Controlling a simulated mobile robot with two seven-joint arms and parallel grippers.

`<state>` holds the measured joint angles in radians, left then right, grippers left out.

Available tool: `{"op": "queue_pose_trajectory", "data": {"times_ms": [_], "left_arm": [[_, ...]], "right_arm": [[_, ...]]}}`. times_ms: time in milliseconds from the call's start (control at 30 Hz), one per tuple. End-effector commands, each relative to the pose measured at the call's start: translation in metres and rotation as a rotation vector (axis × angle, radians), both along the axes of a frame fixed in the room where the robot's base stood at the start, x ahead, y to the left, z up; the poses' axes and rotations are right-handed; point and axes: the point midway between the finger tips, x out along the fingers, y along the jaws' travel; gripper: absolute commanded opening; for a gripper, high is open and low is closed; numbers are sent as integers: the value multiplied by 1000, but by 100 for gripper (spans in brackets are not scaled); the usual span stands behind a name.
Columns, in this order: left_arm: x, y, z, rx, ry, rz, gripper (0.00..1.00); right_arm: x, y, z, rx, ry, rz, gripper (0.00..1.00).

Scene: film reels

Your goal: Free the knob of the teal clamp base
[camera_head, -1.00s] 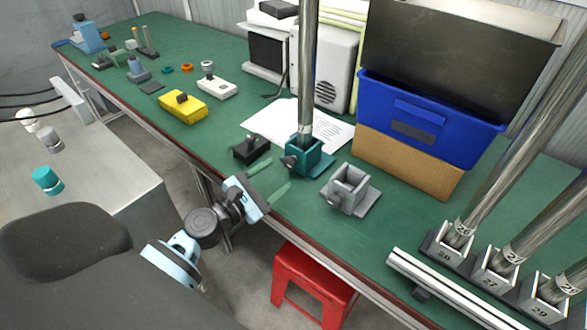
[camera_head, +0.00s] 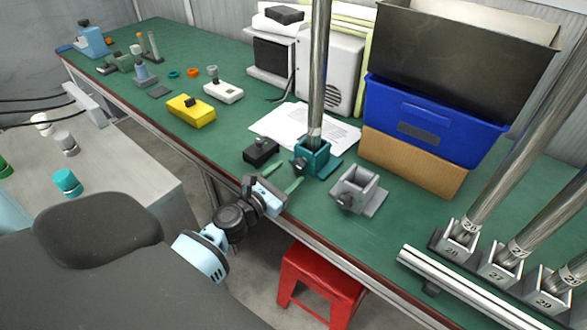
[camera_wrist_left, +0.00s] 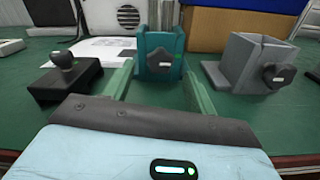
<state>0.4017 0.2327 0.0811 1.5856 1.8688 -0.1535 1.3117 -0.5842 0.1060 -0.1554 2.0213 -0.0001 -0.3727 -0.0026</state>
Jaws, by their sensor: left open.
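The teal clamp base (camera_head: 318,166) stands on the green bench with a tall metal pole (camera_head: 319,75) upright in it. Its dark knob (camera_head: 300,164) is on the side towards my left gripper. In the left wrist view the knob (camera_wrist_left: 159,62) faces me, centred ahead of and between the two fingers. My left gripper (camera_head: 284,177) is open, with green fingers pointing at the base from the bench's front edge. In the left wrist view the gripper (camera_wrist_left: 158,88) holds nothing, and the fingertips appear short of the knob. My right gripper is out of view.
A grey clamp base (camera_head: 355,191) stands just right of the teal one. A black block with a knob (camera_head: 262,152) is close on the left. White paper (camera_head: 280,124) lies behind. A blue bin (camera_head: 430,120) stands back right; a red stool (camera_head: 318,285) is below the edge.

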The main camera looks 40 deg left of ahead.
Motion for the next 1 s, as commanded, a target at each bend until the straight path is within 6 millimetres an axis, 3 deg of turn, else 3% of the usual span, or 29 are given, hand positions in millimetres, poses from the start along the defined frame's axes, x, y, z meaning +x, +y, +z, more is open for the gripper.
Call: {"op": "queue_pose_trajectory", "data": {"times_ms": [233,633,1000], "left_arm": [[28,-2,0,0,0,0,57],[35,-3,0,1,1,-1,57],[34,-3,0,1,1,-1,12]], "right_arm": [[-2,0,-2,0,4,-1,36],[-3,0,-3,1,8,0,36],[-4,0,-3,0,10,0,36]]}}
